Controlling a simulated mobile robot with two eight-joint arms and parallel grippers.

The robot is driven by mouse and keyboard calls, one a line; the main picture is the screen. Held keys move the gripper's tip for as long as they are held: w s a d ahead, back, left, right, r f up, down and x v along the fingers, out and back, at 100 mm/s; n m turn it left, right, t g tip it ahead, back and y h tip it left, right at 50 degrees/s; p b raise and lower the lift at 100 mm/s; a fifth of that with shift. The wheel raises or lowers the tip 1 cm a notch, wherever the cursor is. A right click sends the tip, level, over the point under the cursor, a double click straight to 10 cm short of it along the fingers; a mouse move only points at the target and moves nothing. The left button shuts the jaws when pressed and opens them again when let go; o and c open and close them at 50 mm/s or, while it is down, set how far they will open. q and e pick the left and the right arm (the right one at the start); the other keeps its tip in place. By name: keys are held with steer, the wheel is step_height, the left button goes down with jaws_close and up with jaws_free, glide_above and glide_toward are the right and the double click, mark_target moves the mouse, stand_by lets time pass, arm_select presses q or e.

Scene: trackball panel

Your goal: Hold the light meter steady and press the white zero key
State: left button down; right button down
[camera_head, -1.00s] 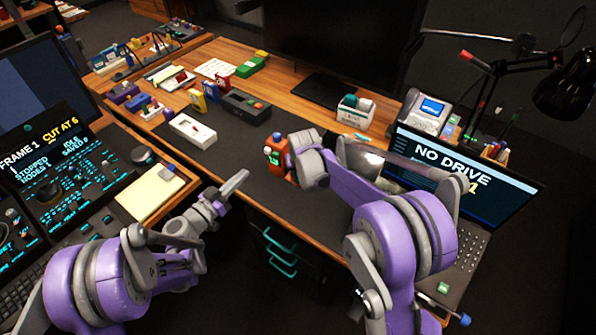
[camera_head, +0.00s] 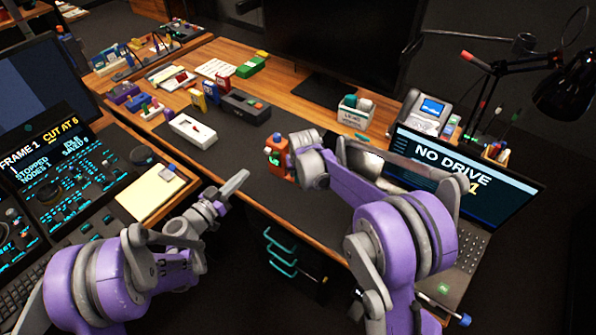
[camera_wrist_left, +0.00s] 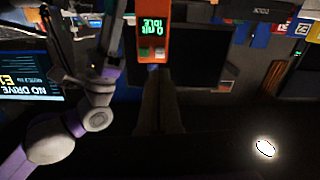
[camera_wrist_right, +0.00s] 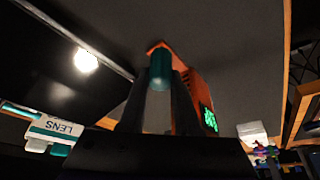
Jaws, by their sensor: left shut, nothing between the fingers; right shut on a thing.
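The light meter (camera_head: 276,155) is an orange box held upright over the near part of the dark desk mat.
A white box (camera_head: 193,128) and a dark box (camera_head: 245,107) lie on the mat behind. A laptop (camera_head: 455,190) stands at right, a console (camera_head: 60,190) at left. A lens bin (camera_head: 354,112) is at the back.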

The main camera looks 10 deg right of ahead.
mark_target(268, 151)
arm_select(q)
steer(key=shift+s+r+t+y, duration=0.2)
steer(key=shift+t+y, duration=0.5)
steer(key=shift+y, duration=1.4)
steer(key=shift+s+t+y, duration=0.35)
steer(key=shift+t+y, duration=0.35)
steer(key=shift+y, duration=1.4)
steer(key=shift+s+r+t+y, duration=0.2)
steer(key=shift+t+y, duration=0.5)
steer(key=shift+y, duration=1.4)
steer(key=shift+f, duration=0.15)
steer(key=w+d, duration=0.6)
steer(key=shift+d, duration=0.2)
steer(key=shift+w+d, duration=0.3)
steer(key=shift+d, duration=0.05)
